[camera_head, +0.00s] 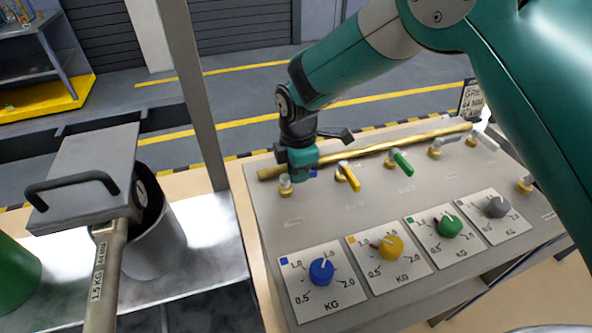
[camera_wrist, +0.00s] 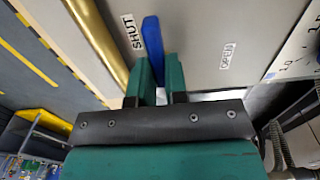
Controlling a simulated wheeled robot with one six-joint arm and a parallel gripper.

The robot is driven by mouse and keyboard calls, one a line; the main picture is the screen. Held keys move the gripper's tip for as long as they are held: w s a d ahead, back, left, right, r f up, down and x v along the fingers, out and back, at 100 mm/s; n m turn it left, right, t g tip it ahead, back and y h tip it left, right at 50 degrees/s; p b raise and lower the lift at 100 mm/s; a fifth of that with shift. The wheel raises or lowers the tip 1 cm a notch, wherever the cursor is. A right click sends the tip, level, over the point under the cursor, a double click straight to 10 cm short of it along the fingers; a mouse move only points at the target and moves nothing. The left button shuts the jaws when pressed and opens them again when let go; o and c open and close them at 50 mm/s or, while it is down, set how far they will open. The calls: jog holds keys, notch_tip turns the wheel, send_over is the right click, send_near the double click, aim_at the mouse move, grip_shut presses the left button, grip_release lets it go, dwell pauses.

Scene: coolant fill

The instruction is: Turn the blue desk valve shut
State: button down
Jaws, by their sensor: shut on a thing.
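The blue desk valve's lever (camera_wrist: 153,42) shows in the wrist view, running up from between my fingers, right beside the SHUT label (camera_wrist: 133,31). The OPEN label (camera_wrist: 227,55) is farther right. My gripper (camera_wrist: 161,75) is shut on the lever; its two green fingers stand on either side of the lever's lower part, which they partly hide. In the head view my gripper (camera_head: 302,160) is down at the far left of the desk, at the valve. There only a bit of blue and the valve's pale-topped brass fitting (camera_head: 285,184) show.
A brass pipe (camera_head: 375,151) runs behind the valves. Yellow (camera_head: 349,176) and green (camera_head: 402,163) levers stand to the right. Several dials, including a blue one (camera_head: 321,271), line the desk front. A metal post (camera_head: 197,95) and grey bucket (camera_head: 160,240) are left.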

jog(key=c, duration=1.1)
grip_release()
jog(key=shift+s+a, duration=0.15)
jog(key=shift+s, duration=0.05)
jog(key=shift+c, duration=0.2)
jog(key=shift+w, duration=0.1)
notch_tip(320, 180, up, 17)
jog(key=b, duration=0.3)
jog(key=shift+r, duration=0.2)
jog(key=s+d+r+m+y, duration=0.2)
jog(key=s+d+r+m, duration=0.1)
jog(key=s+d+m, duration=0.7)
jog(key=s+d+f+m+y, duration=0.1)
jog(key=s+d+m, duration=0.1)
jog(key=s, duration=0.5)
jog(key=s+d+f+m+y, duration=0.1)
jog(key=s+d+m, duration=0.2)
jog(key=s, duration=0.4)
jog(key=shift+s+d, duration=0.35)
jog(key=shift+d, duration=0.5)
